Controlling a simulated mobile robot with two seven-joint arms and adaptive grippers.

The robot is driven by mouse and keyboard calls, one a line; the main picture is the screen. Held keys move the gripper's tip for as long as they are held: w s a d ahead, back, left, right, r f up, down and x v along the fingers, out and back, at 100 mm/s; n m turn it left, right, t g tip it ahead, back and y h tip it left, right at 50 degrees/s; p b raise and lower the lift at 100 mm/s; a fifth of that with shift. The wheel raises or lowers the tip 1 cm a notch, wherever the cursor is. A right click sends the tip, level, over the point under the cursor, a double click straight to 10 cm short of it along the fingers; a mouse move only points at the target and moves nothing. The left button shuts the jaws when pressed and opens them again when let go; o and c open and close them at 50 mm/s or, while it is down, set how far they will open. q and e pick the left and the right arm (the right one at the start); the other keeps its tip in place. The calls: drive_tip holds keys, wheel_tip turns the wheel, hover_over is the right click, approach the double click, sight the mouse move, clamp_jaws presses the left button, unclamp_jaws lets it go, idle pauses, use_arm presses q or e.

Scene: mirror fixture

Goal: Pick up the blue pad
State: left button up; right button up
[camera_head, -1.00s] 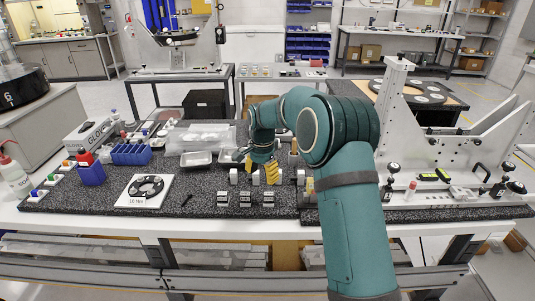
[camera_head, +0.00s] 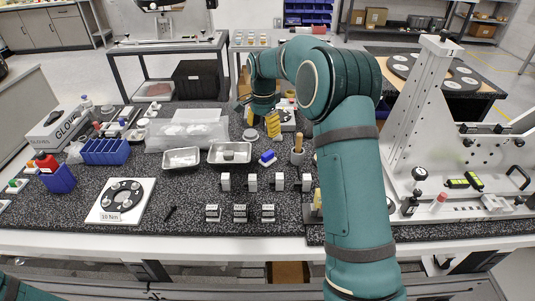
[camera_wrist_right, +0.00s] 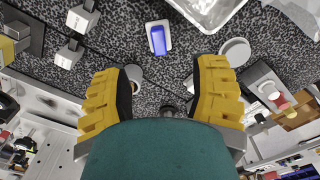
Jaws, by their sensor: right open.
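The blue pad (camera_head: 267,157) is a small blue block with a white part, lying on the dark speckled tabletop right of a metal tray. In the right wrist view the blue pad (camera_wrist_right: 158,38) lies on the table ahead of the fingertips, roughly midway between them sideways. My right gripper (camera_head: 262,121) is open, with yellow ribbed fingers spread apart, beyond the pad in the head view. In the right wrist view the right gripper (camera_wrist_right: 157,80) has nothing between its fingers that it touches. My left gripper is out of view.
Metal trays (camera_head: 182,158) and a clear plastic box (camera_head: 187,131) stand left of the pad. A grey cup with a wooden-handled tool (camera_head: 297,155) is right of it. Several white-faced blocks (camera_head: 252,182) stand in front. A tall white fixture (camera_head: 418,120) is at the right.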

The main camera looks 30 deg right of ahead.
sight(265, 155)
wheel_tip(265, 155, down, 8)
drive_tip(key=shift+s+b, duration=0.1)
drive_tip(key=shift+b, duration=0.4)
wheel_tip(265, 155, down, 5)
drive_tip(key=shift+d+f+b, duration=0.1)
drive_tip(key=shift+d+b, duration=0.05)
drive_tip(key=shift+b, duration=0.25)
drive_tip(key=shift+s, duration=0.1)
drive_tip(key=c, duration=0.7)
